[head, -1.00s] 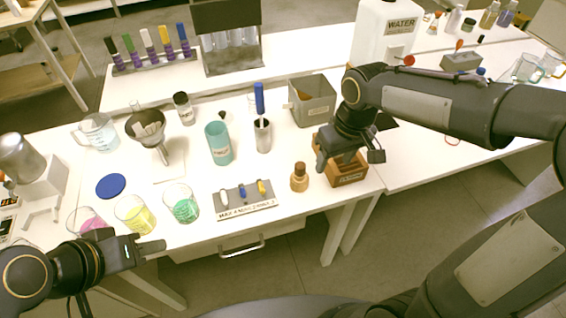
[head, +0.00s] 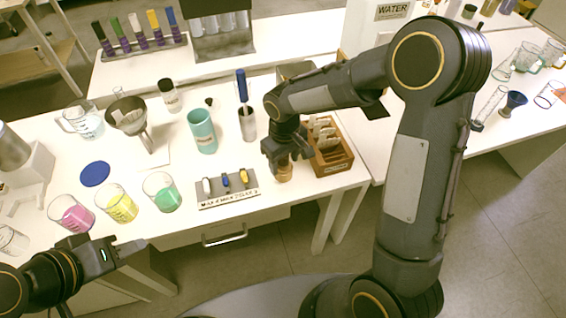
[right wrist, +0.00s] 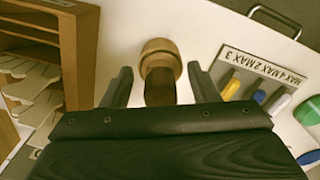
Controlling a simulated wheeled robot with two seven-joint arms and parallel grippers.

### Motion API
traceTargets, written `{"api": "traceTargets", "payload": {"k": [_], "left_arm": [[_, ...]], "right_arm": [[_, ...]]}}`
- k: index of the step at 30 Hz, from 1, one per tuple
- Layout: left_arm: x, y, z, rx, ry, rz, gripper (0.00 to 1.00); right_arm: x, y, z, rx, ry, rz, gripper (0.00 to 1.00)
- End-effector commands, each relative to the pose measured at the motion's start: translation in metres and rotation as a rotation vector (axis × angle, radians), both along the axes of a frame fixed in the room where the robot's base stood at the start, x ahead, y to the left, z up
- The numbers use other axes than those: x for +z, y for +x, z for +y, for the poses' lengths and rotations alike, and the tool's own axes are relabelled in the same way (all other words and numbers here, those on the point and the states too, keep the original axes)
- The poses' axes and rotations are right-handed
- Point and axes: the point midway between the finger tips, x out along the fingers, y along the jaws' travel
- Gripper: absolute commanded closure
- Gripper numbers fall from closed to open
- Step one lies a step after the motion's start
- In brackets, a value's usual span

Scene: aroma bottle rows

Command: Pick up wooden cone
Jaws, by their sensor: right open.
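The wooden cone (right wrist: 160,56) is a small brown turned piece with a wide round end and a darker narrow part. In the right wrist view it lies between the two spread fingers of my right gripper (right wrist: 159,72), with gaps on both sides. In the head view my right gripper (head: 284,163) is over the wooden cone (head: 284,175) near the table's front edge and hides most of it. My left gripper (head: 133,247) is in front of the table at lower left, away from the cone; its finger gap is unclear.
A wooden compartment box (head: 334,167) with pale pieces stands close right of the cone. A grey plate (head: 228,196) with coloured pieces lies to its left. A metal cup (head: 248,126), a teal cup (head: 203,133) and several beakers stand further left.

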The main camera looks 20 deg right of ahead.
Motion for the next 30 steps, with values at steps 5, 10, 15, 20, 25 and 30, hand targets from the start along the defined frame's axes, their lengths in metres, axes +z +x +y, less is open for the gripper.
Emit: {"api": "traceTargets", "payload": {"k": [5, 10, 15, 20, 25, 30], "left_arm": [[0.0, 0.0, 0.0, 0.0, 0.0, 0.0, 0.64], [0.0, 0.0, 0.0, 0.0, 0.0, 0.0, 0.64], [0.0, 0.0, 0.0, 0.0, 0.0, 0.0, 0.64], [0.0, 0.0, 0.0, 0.0, 0.0, 0.0, 0.64], [0.0, 0.0, 0.0, 0.0, 0.0, 0.0, 0.64], [0.0, 0.0, 0.0, 0.0, 0.0, 0.0, 0.64]], "right_arm": [[-0.002, 0.0, 0.0, 0.0, 0.0, -0.001, 0.45], [-0.001, 0.0, 0.0, -0.001, 0.0, -0.001, 0.61], [-0.001, 0.0, 0.0, -0.001, 0.0, -0.001, 0.83], [-0.001, 0.0, 0.0, 0.0, 0.0, -0.001, 0.93], [0.0, 0.0, 0.0, -0.001, 0.0, -0.001, 0.93], [0.01, 0.001, 0.0, -0.001, 0.002, -0.004, 0.93]]}}
